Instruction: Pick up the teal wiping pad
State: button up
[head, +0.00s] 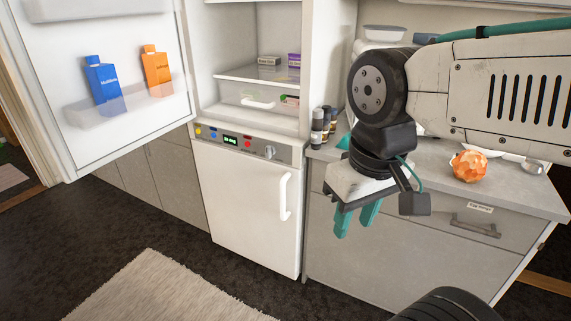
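A small teal patch (344,142) shows on the grey worktop, just right of several small bottles. It looks like the teal wiping pad, but my arm hides most of it, so its full shape cannot be told. My gripper (355,226) hangs in front of the worktop's front edge, with its two teal fingers pointing down. The fingers are apart with nothing visible between them. In the picture, the gripper is below the teal patch and apart from it.
Small bottles (322,128) stand by the tall cabinet. An orange faceted object (469,166) and a metal cup or ladle (531,166) are on the worktop (506,189). The fridge door (130,130) stands open at left. A rug (165,290) lies on the floor.

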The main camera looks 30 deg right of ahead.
aim_at(344, 144)
jog(key=u, duration=0.2)
jog(key=k, duration=0.35)
jog(key=u, duration=0.35)
jog(key=i, duration=0.95)
jog(key=z, duration=1.4)
jog(key=i, duration=0.8)
jog(key=z, duration=0.9)
